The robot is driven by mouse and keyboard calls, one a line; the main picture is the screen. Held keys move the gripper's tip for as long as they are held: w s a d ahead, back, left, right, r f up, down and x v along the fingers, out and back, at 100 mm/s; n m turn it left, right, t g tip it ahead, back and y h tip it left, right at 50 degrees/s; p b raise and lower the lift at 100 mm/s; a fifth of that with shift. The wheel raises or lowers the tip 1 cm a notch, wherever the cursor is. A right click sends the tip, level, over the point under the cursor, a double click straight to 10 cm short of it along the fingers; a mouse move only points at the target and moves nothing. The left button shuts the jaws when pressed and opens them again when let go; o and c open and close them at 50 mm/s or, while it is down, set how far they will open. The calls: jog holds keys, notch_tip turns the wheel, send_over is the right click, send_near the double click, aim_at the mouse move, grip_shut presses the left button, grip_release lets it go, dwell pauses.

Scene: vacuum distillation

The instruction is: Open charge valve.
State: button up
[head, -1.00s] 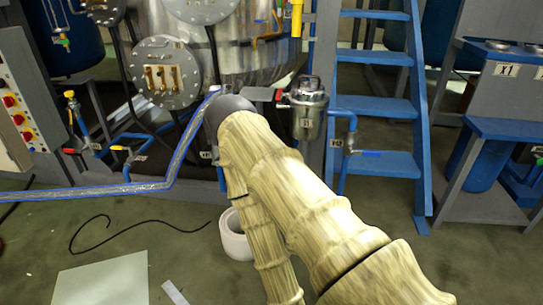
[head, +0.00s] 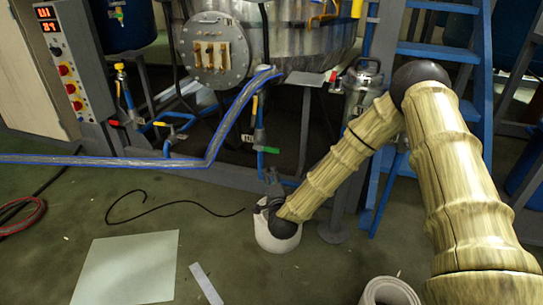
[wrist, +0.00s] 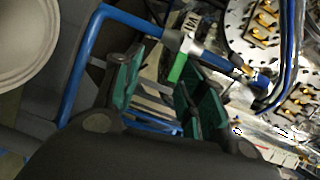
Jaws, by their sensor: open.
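A blue pipe with a small valve, a green handle (wrist: 177,68) and a white tag (wrist: 190,22) shows in the wrist view, beyond my fingers. In the head view a green-handled valve (head: 268,150) sits low in front of the vessel, with a yellow handle (head: 255,106) above it. No readable label tells me which valve is the charge valve. My gripper (wrist: 158,88) is open and empty, its green-padded fingers apart and short of the green handle. In the head view my dark gripper (head: 264,204) is low, over the white bucket and below the green-handled valve.
The white bucket (head: 275,240) stands on the floor, partly behind my arm. Blue pipework (head: 205,157) runs along the frame, with other valves at left (head: 163,126). A metal canister (head: 360,85) and blue stairs (head: 440,50) stand at right. A pale sheet (head: 125,270) lies on the floor.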

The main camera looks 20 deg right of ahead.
aim_at(272, 151)
jog(key=w+d+r+b, duration=0.1)
jog(key=w, duration=0.2)
jog(key=w+d+r+m+h+b, duration=0.1)
jog(key=w+b, duration=0.1)
jog(key=w, duration=0.2)
jog(key=w+d+r+m+t+b, duration=0.1)
jog(key=w, duration=0.2)
jog(key=shift+w+d, duration=0.4)
jog(key=shift+w+d+r+b, duration=0.15)
jog(key=shift+w+b, duration=0.4)
jog(key=shift+w, duration=0.35)
jog(key=shift+c, duration=0.2)
grip_shut()
